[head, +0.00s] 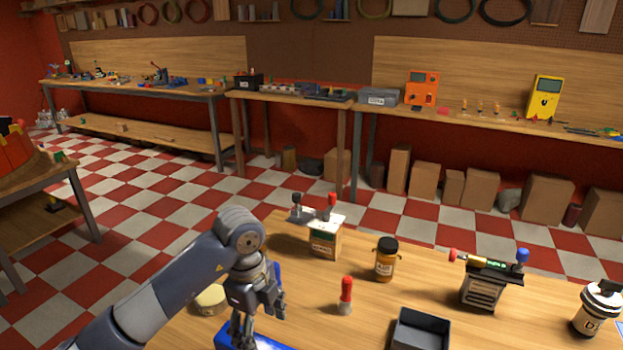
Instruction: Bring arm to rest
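My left arm comes in from the lower left over the wooden table (380,325). Its gripper (255,310) points down above a blue object (245,340) at the bottom edge, which is partly cut off. The fingers overlap with things behind and below them, so I cannot tell how far apart they are or whether they touch the blue object. My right gripper is not in view.
Near the gripper are a round tan lid (208,300), a red-topped piece (346,295) and a small box (325,241).

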